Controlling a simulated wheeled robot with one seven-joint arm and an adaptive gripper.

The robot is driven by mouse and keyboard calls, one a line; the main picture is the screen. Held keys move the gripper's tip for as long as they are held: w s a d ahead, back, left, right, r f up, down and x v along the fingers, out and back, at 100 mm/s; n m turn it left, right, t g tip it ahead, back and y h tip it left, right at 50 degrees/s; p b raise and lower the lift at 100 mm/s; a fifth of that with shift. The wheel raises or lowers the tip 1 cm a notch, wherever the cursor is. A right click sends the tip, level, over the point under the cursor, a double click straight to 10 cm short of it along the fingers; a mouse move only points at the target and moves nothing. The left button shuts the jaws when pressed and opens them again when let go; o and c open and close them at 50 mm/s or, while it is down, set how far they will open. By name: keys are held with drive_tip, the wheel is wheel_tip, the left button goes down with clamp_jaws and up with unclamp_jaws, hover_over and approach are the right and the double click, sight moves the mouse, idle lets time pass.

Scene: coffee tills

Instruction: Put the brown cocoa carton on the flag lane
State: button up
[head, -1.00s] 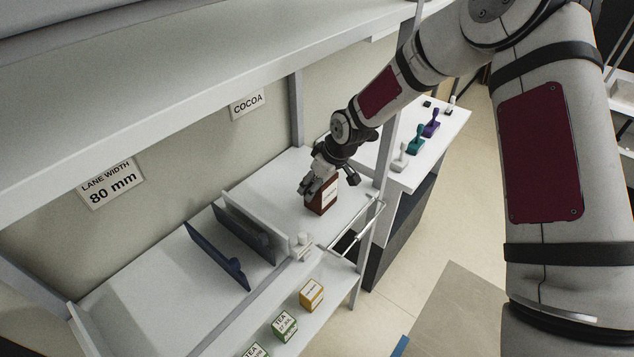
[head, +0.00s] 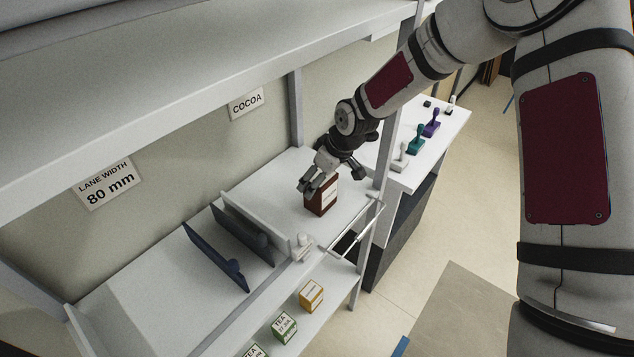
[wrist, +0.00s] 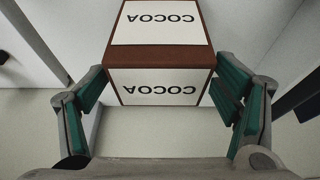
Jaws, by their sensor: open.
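The brown cocoa carton (head: 322,203) with white labels stands upright on the white shelf, at the right part of the upper level. In the wrist view the carton (wrist: 160,76) shows two COCOA labels, upside down in the picture. My gripper (head: 305,187) is at the carton's near upper left in the head view. In the wrist view my gripper (wrist: 160,108) is open, with a green-padded finger on each side of the carton. A gap shows at the left finger; the right finger is very close to the carton, and I cannot tell whether it touches. I cannot make out a flag marking on any lane.
Dark blue dividers (head: 217,257) stand on the shelf left of the carton, with a small white piece (head: 303,243) by the front edge. Below are an orange box (head: 311,296) and green tea boxes (head: 284,327). A thin rail (head: 356,230) and post flank the right. A COCOA sign (head: 246,104) hangs behind.

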drive_tip(key=s+d+r+m+h, duration=0.1)
drive_tip(key=s+d+r, duration=0.2)
drive_tip(key=r, duration=0.3)
drive_tip(key=s+d+r+m+t+h, duration=0.1)
drive_tip(key=s+d+r, duration=0.25)
drive_tip(key=r, duration=0.25)
drive_tip(key=s+d+r+h, duration=0.1)
drive_tip(key=s+d+r, duration=0.1)
drive_tip(key=d+r, duration=0.3)
drive_tip(key=s+d+r+m, duration=0.2)
drive_tip(key=s+r, duration=0.2)
drive_tip(key=s, duration=0.3)
drive_tip(key=s+d+r+m+t, duration=0.1)
drive_tip(key=s+d+r+m, duration=0.2)
drive_tip(key=s, duration=0.5)
drive_tip(key=s+d+r+m, duration=0.2)
drive_tip(key=s+r, duration=0.3)
drive_tip(key=s, duration=0.3)
drive_tip(key=shift+d+m+t+b, duration=0.35)
drive_tip(key=shift+d+m+t, duration=0.05)
drive_tip(key=shift+m, duration=0.3)
drive_tip(key=shift+s+r, duration=0.1)
drive_tip(key=shift+w+f+b, duration=0.75)
drive_tip(key=shift+w+b, duration=0.05)
drive_tip(key=shift+w, duration=0.05)
